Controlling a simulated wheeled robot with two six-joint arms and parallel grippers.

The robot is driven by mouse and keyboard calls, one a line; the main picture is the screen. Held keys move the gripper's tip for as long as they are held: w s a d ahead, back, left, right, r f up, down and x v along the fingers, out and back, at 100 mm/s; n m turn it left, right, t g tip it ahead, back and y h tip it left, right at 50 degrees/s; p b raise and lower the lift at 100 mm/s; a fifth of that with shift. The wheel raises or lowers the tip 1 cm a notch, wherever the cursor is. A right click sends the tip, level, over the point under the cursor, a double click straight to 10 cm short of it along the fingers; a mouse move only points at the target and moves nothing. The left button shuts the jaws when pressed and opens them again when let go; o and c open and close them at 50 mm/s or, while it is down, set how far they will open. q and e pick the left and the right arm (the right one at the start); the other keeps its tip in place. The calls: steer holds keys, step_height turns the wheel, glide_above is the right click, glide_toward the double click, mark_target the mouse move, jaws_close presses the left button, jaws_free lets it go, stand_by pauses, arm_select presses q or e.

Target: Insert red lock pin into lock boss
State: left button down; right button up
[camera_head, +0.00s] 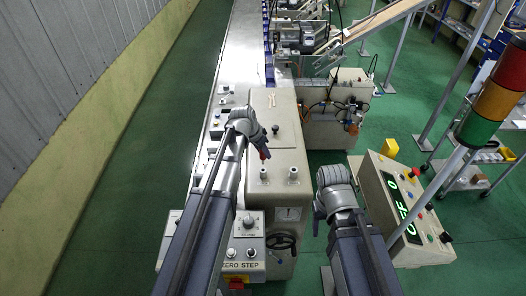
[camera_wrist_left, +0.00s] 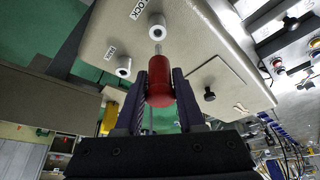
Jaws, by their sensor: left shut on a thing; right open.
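My left gripper (camera_head: 263,150) is shut on the red lock pin (camera_head: 267,155), above the top of the machine. In the left wrist view the red pin (camera_wrist_left: 160,84) sits between the two dark fingers (camera_wrist_left: 160,95). Its thin metal end points at the white lock boss (camera_wrist_left: 157,28), beside a label reading LOCK. Whether the tip touches the boss or is still apart, I cannot tell. A second white boss (camera_wrist_left: 123,67) with its own label is nearby. My right gripper (camera_head: 317,218) is right of the machine, away from the pin; its fingers are small in view.
The beige machine top (camera_head: 280,135) carries the bosses and a black knob (camera_wrist_left: 209,95). A control box (camera_head: 245,245), a handwheel (camera_head: 281,241) and a display console (camera_head: 405,215) stand near. A stack light (camera_head: 495,95) rises at right. Green floor is clear at left.

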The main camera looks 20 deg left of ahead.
mark_target(263, 162)
arm_select(q)
steer(key=shift+f+b, duration=2.85)
steer(key=shift+f, duration=0.15)
steer(key=shift+f, duration=0.1)
steer(key=shift+c, duration=2.2)
jaws_free()
steer(key=p+v, duration=0.7)
steer(key=v, duration=0.1)
steer(key=shift+f, duration=0.1)
